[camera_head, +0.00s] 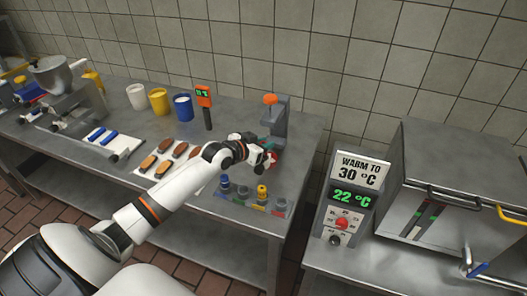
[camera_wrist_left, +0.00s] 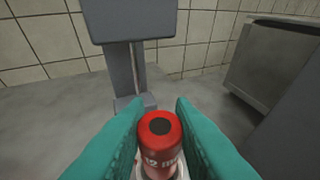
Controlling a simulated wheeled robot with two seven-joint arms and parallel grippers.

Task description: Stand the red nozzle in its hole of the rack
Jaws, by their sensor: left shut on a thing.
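The red nozzle (camera_wrist_left: 160,135) stands between the teal fingers of my left gripper (camera_wrist_left: 160,145) in the left wrist view, its dark round end toward the camera. My left gripper is shut on it. In the head view my left gripper (camera_head: 265,156) is above the steel table, beyond the rack, with a bit of the red nozzle (camera_head: 272,158) showing. The rack (camera_head: 252,205) is at the table's front right, with coloured marks and several nozzles, one with a yellow top (camera_head: 262,190). The red-marked place (camera_head: 279,212) is at its right end.
A grey stand with an orange knob (camera_head: 270,99) rises just behind my left gripper. An orange thermometer (camera_head: 204,96) and several cups (camera_head: 158,100) are behind. Brown biscuits (camera_head: 163,146) lie left of the rack. A warming unit (camera_head: 345,200) stands on the right table.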

